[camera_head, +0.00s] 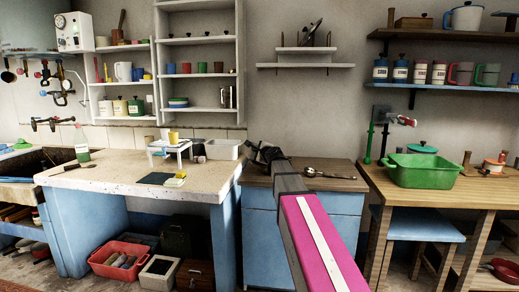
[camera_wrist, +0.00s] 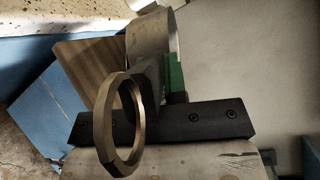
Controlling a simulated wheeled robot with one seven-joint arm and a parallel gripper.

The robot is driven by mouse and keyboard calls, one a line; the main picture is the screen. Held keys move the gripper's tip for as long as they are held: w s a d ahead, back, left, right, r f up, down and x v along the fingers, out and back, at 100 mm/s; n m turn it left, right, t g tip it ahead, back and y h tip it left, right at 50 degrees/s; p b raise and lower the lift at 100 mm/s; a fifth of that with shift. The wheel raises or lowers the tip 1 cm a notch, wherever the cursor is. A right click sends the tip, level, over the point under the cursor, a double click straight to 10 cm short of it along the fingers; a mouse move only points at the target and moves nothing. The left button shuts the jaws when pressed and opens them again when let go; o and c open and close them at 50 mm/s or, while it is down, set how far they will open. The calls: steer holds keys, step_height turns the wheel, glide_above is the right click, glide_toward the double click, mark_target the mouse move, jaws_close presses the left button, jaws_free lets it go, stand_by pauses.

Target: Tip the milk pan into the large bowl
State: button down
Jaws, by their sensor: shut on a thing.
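My gripper (camera_head: 264,155) is above the wooden top between the stone trough and the green basin, largely hidden by my own arm. In the wrist view my gripper (camera_wrist: 163,88) is shut on a grey metal handle with a large ring at its end. The handle leads to a grey round-walled vessel, which looks like the milk pan (camera_wrist: 150,36), at the top of that view. The pan's inside is hidden, and its tilt is unclear. I cannot make out a large bowl for certain; my arm covers part of the wooden top.
A metal ladle (camera_head: 328,174) lies on the wooden top (camera_head: 345,184). A white tub (camera_head: 222,149) and a small white stand (camera_head: 170,147) are to the left. A green basin (camera_head: 423,170) stands on the right table. A wall shelf (camera_head: 305,66) hangs above my gripper.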

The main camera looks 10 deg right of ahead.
steer(key=shift+s+a+f+n, duration=0.1)
steer(key=shift+a+f+n, duration=0.35)
steer(key=shift+n, duration=0.25)
steer(key=shift+s+r+m+h, duration=0.25)
steer(key=shift+s+r+h, duration=0.1)
steer(key=shift+r, duration=0.4)
steer(key=shift+s+r+m+h, duration=0.2)
steer(key=shift+s+r+h, duration=0.2)
steer(key=shift+r, duration=0.35)
steer(key=shift+s+r+m+h, duration=0.25)
steer(key=shift+s+r+h, duration=0.1)
steer(key=shift+r, duration=0.4)
steer(key=shift+n+y, duration=0.6)
steer(key=shift+y, duration=0.2)
steer(key=f, duration=0.1)
steer(key=w+f, duration=0.2)
steer(key=f, duration=0.1)
steer(key=shift+a+f+n, duration=0.15)
steer(key=shift+f+n, duration=0.35)
steer(key=shift+f, duration=0.15)
steer(key=shift+a+f+n, duration=0.15)
steer(key=shift+f+n, duration=0.35)
steer(key=shift+f, duration=0.1)
